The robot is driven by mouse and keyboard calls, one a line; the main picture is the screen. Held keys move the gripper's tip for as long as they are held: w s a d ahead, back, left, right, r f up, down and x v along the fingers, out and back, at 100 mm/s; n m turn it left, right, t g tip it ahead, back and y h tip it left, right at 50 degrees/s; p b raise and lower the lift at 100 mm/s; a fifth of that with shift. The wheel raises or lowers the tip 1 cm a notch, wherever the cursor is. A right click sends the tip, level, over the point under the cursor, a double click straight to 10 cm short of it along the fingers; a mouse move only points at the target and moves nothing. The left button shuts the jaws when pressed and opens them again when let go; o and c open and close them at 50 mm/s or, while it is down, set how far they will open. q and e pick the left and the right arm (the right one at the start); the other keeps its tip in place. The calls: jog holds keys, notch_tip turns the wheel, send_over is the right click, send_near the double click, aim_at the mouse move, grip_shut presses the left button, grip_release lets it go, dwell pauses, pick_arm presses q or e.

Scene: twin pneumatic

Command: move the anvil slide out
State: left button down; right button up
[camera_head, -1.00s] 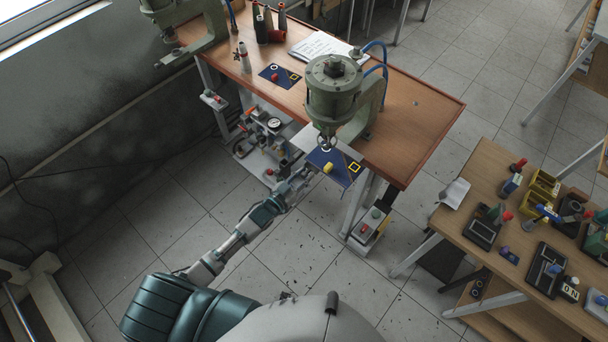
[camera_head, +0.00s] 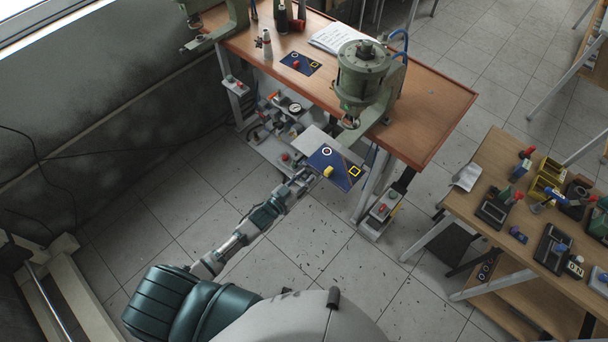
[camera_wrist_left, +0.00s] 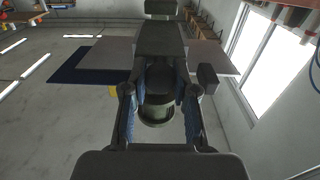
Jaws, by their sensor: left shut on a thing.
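The anvil slide (camera_head: 322,162) is a flat plate with a blue face, a white ring, a yellow square outline and a yellow block (camera_head: 328,171). It sticks out past the table's near edge, clear of the press ram (camera_head: 350,122), with a bare grey part showing. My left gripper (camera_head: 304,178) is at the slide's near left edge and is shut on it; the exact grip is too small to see. In the left wrist view, the fingers (camera_wrist_left: 158,112) are in the middle, and the blue and grey plates (camera_wrist_left: 88,66) show behind them. My right gripper is out of view.
The green press (camera_head: 363,75) stands on the wooden table (camera_head: 425,110). A second press is at upper left. A side table (camera_head: 470,205) with fixtures stands right. Floor between is clear.

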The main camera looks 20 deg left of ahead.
pick_arm(q)
jog(key=shift+w+d, duration=0.2)
jog(key=shift+d, duration=0.1)
jog(key=c, duration=1.1)
grip_release()
jog(key=shift+d+f, duration=0.1)
jog(key=shift+o, duration=1)
jog(key=shift+s+a, duration=0.1)
jog(key=shift+a, duration=0.45)
jog(key=shift+s+a, duration=0.15)
jog(key=v, duration=1.1)
jog(key=shift+s, duration=0.35)
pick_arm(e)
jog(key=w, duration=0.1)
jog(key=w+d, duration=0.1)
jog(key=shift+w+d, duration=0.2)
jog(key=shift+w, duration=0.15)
